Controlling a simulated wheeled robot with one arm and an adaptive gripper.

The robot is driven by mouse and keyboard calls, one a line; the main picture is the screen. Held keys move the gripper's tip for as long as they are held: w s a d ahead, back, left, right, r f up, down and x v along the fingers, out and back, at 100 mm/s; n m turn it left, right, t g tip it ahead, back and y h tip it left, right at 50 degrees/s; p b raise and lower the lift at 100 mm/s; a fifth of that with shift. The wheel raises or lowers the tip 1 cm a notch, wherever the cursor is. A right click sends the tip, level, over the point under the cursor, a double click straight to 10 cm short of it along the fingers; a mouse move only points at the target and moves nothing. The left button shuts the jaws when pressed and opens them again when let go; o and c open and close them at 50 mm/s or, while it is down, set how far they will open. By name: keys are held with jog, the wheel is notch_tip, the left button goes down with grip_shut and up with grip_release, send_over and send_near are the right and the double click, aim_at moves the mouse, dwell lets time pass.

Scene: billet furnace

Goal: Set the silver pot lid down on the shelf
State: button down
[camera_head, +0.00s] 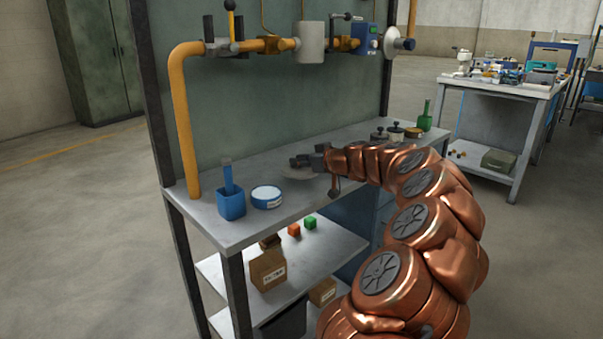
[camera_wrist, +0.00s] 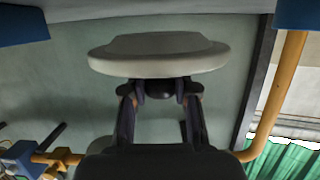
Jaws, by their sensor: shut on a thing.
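The silver pot lid (camera_wrist: 158,55) is a pale grey disc seen edge-on in the wrist view. My gripper (camera_wrist: 160,92) is shut on its dark round knob. In the head view the lid (camera_head: 297,173) is a small grey disc, partly hidden by my gripper (camera_head: 304,160). It appears just over the grey bench top (camera_head: 325,198); I cannot tell whether it touches. Below the bench top is a grey lower shelf (camera_head: 320,245), carrying a cardboard box, an orange cube and a green cube.
A blue pot (camera_head: 231,204) and a round blue-and-white tin (camera_head: 266,196) stand at the bench's left. Dark-knobbed items (camera_head: 396,132) and a green bottle (camera_head: 425,119) stand at the right end. A yellow pipe (camera_head: 182,125) rises at the left, before a green panel.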

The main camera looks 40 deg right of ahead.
aim_at(308, 171)
jog(key=shift+d+f+b, duration=0.1)
jog(key=shift+f+b, duration=0.3)
jog(key=shift+f, duration=1.2)
jog(key=shift+f, duration=0.15)
jog(key=c, duration=0.9)
grip_release()
jog(key=shift+r, duration=0.2)
jog(key=p+v, duration=0.1)
jog(key=v, duration=1.1)
jog(key=shift+p, duration=0.35)
